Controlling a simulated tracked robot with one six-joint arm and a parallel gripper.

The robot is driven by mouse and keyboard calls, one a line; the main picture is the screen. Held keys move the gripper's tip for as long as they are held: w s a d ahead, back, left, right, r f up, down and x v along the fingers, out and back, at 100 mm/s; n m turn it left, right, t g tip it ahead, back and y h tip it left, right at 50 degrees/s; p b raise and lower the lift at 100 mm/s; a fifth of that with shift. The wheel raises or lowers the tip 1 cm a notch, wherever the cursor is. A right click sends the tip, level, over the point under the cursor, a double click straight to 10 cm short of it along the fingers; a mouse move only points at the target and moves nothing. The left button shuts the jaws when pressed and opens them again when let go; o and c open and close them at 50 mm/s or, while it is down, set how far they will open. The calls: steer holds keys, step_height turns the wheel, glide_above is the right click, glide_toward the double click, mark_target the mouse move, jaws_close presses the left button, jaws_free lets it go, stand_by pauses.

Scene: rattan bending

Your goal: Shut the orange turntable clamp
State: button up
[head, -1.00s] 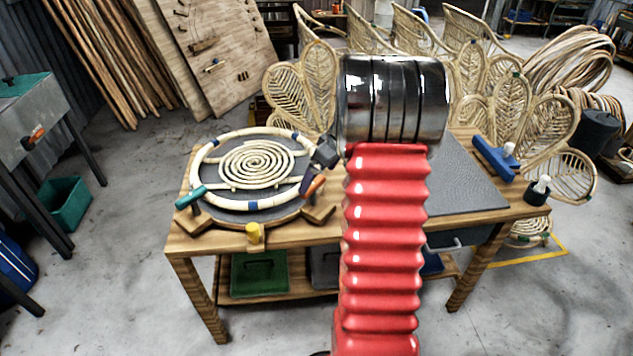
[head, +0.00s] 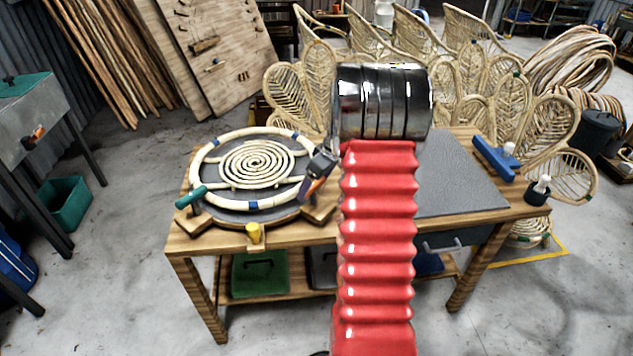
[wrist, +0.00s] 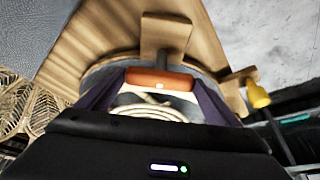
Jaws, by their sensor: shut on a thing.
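The orange turntable clamp (wrist: 160,77) shows in the wrist view as an orange handle lying crosswise between my two purple fingers. My gripper (head: 317,183) is at the right edge of the round turntable (head: 232,206) in the head view. It is shut on the orange clamp, with a finger at each end of the handle. In the head view the fingers cover most of the clamp. A wooden block and dark stem are just beyond the handle in the wrist view. A pale rattan ring (head: 222,136) with a coiled spiral (head: 255,163) lies on the turntable.
A teal clamp (head: 191,197) is at the turntable's left and a yellow knob (head: 253,233) at its front. A grey mat (head: 455,180) and a blue tool (head: 494,158) lie on the right of the wooden bench (head: 190,243). Rattan chair frames stand behind.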

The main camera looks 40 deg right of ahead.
steer(key=c, duration=0.3)
steer(key=shift+d, duration=0.25)
steer(key=shift+c, duration=0.3)
steer(key=shift+a, duration=0.2)
